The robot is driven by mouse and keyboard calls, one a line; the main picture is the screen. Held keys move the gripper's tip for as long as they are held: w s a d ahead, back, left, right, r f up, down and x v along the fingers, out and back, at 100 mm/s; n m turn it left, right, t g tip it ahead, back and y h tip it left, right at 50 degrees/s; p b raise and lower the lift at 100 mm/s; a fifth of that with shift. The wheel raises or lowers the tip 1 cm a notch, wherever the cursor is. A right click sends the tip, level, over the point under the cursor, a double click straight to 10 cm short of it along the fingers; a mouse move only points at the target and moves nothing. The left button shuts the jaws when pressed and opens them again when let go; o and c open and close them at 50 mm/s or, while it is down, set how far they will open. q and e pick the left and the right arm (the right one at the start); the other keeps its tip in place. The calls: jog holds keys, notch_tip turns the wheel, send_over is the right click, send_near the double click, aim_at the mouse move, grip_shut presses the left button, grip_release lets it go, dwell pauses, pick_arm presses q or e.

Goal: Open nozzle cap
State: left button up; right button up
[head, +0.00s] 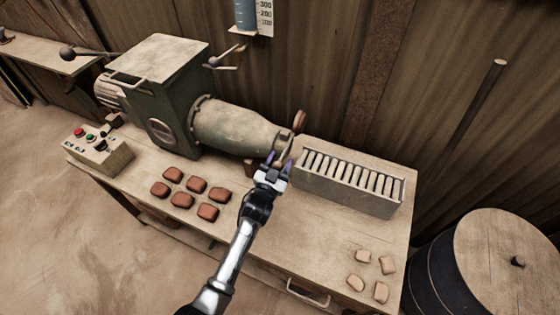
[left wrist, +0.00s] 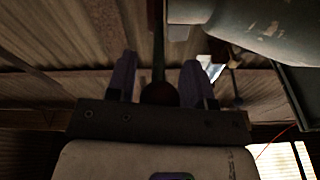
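The nozzle (head: 240,128) is the pale tapered barrel at the right of the green press. Its cap end (head: 286,141) shows partly behind my gripper, with a brown rounded piece (head: 299,121) standing beside it. My left gripper (head: 277,160) is at the nozzle's tip. In the left wrist view its two purple-lined fingers (left wrist: 159,80) stand apart. A dark round knob (left wrist: 158,93) on a thin rod (left wrist: 158,45) lies between them, with what seem narrow gaps on both sides. The nozzle body (left wrist: 275,30) is at the upper right there. My right gripper is not in view.
A rack of upright pale slats (head: 345,190) stands just right of the gripper. Brown tiles (head: 182,200) and paler pieces (head: 381,292) lie on the table (head: 300,240). A control box (head: 100,155) is at the left, and a barrel (head: 500,260) at the right.

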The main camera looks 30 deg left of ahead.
pick_arm(q)
jog(key=shift+o, duration=0.9)
jog(key=shift+s, duration=0.15)
jog(key=shift+s, duration=0.35)
jog(key=p+v, duration=0.1)
jog(key=v, duration=1.2)
jog(key=shift+f, duration=0.1)
